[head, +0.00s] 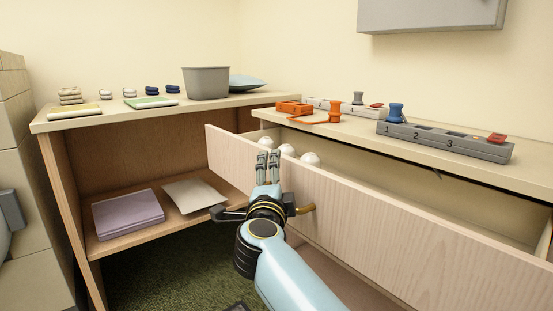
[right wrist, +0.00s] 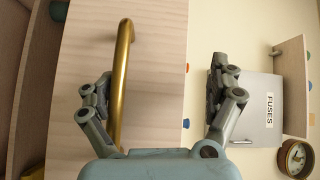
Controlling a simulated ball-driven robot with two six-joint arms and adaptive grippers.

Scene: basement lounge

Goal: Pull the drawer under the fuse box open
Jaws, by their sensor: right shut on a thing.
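The wooden drawer (head: 375,232) below the grey fuse box (head: 430,14) stands pulled out, its inside showing over its front. Its brass handle (head: 304,209) is mostly behind my right gripper (head: 262,186). In the right wrist view the handle (right wrist: 124,70) runs between the fingers of my right gripper (right wrist: 159,78), close to the left finger, in front of the drawer front (right wrist: 85,40). The fuse box (right wrist: 255,120) shows behind the right finger. My left gripper is not in view.
Several white round things (head: 311,158) lie in the drawer. Above it, a counter holds a grey numbered strip (head: 440,142) and an orange piece (head: 294,107). A grey bin (head: 206,83) stands on the left counter, over a shelf with a purple folded thing (head: 127,217).

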